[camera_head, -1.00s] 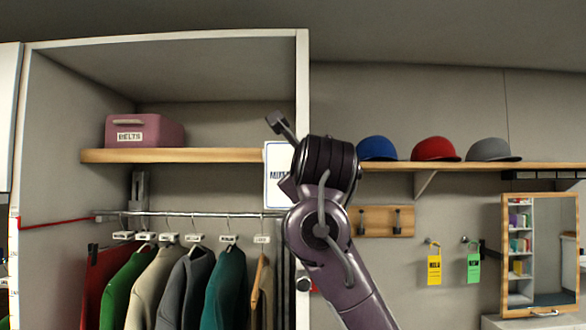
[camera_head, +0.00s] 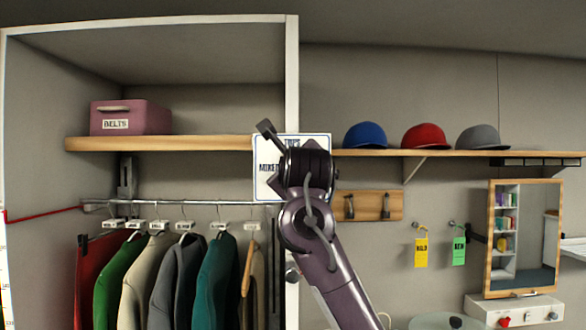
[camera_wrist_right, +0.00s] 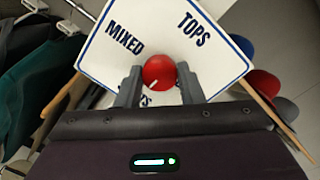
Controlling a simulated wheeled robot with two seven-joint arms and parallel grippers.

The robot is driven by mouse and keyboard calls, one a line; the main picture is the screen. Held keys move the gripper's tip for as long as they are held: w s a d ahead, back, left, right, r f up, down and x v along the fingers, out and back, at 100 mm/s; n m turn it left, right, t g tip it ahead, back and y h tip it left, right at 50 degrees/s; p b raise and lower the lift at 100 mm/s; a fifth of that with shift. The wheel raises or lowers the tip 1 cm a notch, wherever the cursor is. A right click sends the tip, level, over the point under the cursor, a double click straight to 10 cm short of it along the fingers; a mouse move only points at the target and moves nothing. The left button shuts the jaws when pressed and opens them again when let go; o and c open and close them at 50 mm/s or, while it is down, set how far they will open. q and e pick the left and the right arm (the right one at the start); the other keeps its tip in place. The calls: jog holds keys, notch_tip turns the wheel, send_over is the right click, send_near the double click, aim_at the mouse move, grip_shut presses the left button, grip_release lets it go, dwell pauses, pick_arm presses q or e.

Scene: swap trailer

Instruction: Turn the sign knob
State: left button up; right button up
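A white sign (camera_head: 267,160) with a blue border hangs at the wardrobe's right post in the head view. My right arm's wrist covers part of it. In the right wrist view the sign (camera_wrist_right: 110,62) appears tilted and reads "MIXED" and "TOPS", with a third label mostly hidden. A round red knob (camera_wrist_right: 158,70) with a pale mark sits on the sign's face. My right gripper (camera_wrist_right: 160,84) has its fingers apart, one on each side of the knob, with a narrow gap seeming to show on each side. My left gripper is not in view.
A wardrobe with hanging jackets (camera_head: 170,280) and a belts box (camera_head: 130,118) stands left. A shelf (camera_head: 450,154) with caps runs right of the sign. Below it are a hook board (camera_head: 370,205), yellow (camera_head: 421,252) and green tags (camera_head: 459,251), and a mirror (camera_head: 535,240).

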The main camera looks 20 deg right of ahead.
jog(key=shift+c, duration=1.2)
jog(key=shift+n, duration=0.3)
jog(key=shift+w+a+f+n+g+h+b, duration=0.25)
jog(key=shift+n+b, duration=1)
jog(key=shift+n, duration=4.35)
jog(key=shift+s+d+n+h+b, duration=0.35)
jog(key=shift+n+b, duration=0.9)
jog(key=shift+n, duration=4.35)
jog(key=shift+w+a+f+n+g+h+b, duration=0.35)
jog(key=shift+n+b, duration=0.9)
jog(key=shift+n, duration=4.35)
jog(key=shift+s+d+r, duration=0.15)
jog(key=shift+r, duration=0.05)
